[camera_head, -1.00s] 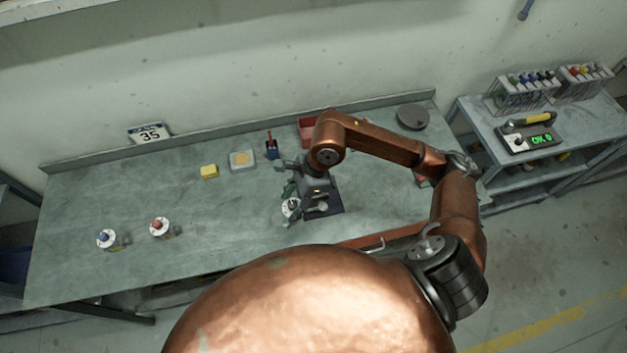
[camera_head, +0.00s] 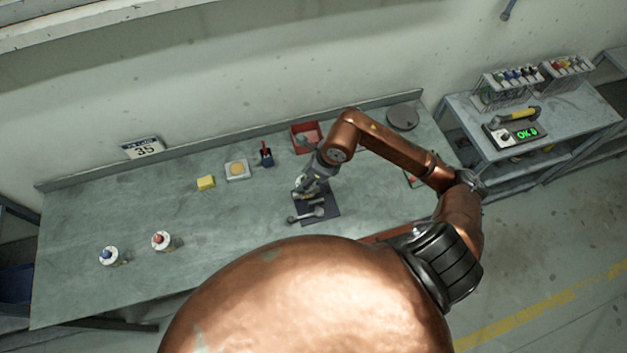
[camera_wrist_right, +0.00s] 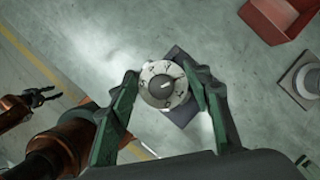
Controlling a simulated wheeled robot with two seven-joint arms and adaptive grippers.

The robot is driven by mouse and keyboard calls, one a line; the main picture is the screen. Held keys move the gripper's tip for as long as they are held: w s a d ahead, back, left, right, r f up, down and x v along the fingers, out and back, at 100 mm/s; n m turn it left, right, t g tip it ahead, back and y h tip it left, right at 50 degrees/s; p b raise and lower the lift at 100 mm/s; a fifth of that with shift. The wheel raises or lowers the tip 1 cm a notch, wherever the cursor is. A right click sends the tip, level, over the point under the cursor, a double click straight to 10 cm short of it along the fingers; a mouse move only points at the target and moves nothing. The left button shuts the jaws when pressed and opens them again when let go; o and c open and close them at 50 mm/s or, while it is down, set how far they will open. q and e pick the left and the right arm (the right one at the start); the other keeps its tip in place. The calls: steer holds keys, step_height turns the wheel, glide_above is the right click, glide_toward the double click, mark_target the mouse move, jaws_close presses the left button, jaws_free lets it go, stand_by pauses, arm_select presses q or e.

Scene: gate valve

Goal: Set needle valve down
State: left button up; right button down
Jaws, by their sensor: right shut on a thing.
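The needle valve (camera_wrist_right: 163,84), with a round pale face and a grey knob, sits between the green fingers of my right gripper (camera_wrist_right: 163,78), which is shut on it. In the head view my right gripper (camera_head: 311,184) is over the upper part of a dark mat (camera_head: 329,207) on the bench. In the wrist view the mat (camera_wrist_right: 180,112) shows behind the valve; whether the valve touches it I cannot tell. My left gripper (camera_wrist_right: 42,97) shows only at the left of the wrist view, with its fingers apart and empty.
A grey metal tool (camera_head: 306,214) lies on the mat's front part. A blue-knobbed valve (camera_head: 109,256) and a red-knobbed valve (camera_head: 161,241) stand at left. The bench's left middle is clear.

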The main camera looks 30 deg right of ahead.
steer(key=w+d+f+p, duration=0.1)
steer(key=d+f, duration=0.3)
steer(key=f, duration=0.4)
steer(key=shift+w+f+p, duration=0.2)
steer(key=shift+w+p, duration=0.05)
steer(key=shift+p, duration=0.55)
steer(key=shift+f, duration=0.15)
steer(key=c, duration=1)
jaws_free()
steer(key=b+v, duration=0.2)
steer(key=v, duration=1)
steer(key=shift+w+a, duration=0.1)
